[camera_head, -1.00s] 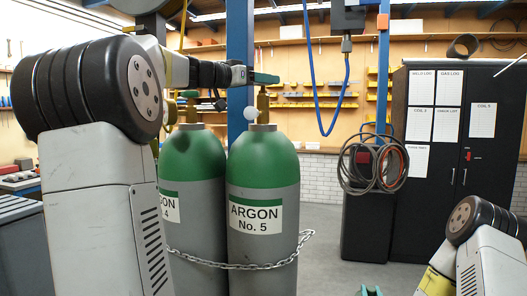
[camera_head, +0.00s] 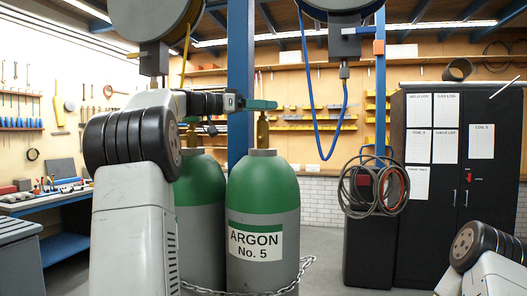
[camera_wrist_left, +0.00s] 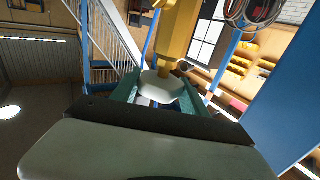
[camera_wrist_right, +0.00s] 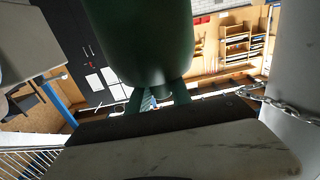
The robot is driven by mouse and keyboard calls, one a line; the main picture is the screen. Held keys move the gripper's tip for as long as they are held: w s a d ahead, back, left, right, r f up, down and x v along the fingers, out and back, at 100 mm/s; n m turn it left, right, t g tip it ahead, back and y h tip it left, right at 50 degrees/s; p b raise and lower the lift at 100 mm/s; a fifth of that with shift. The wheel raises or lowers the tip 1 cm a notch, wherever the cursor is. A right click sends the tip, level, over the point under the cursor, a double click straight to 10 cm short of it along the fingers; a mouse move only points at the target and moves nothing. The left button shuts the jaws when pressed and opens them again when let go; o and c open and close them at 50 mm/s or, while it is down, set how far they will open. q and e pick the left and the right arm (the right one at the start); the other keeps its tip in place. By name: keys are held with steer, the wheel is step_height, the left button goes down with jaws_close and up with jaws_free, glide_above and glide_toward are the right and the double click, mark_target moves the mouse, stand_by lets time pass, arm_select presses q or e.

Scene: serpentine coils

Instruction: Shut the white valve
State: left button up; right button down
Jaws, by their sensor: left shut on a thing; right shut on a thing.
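The grey ARGON No. 5 cylinder (camera_head: 264,218) with a green top stands upright, a brass valve post (camera_head: 262,130) on its neck. My left gripper (camera_head: 262,104) has its green fingers across the top of that post. In the left wrist view the white valve knob (camera_wrist_left: 161,86) sits between the fingers, in front of the yellow brass body (camera_wrist_left: 178,35); the knob is hidden in the head view. My right gripper (camera_wrist_right: 158,98) shows only in its wrist view.
A second green-topped cylinder (camera_head: 198,195) stands close on the left. A chain (camera_head: 300,275) crosses the cylinder fronts. A blue post (camera_head: 240,60) rises behind. Black cabinets (camera_head: 460,190) and a hanging hose coil (camera_head: 374,188) are at right.

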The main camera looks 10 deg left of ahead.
arm_select(q)
steer(key=o, duration=1.4)
steer(key=v, duration=0.7)
steer(key=shift+s+a+f, duration=0.1)
steer(key=shift+a, duration=0.1)
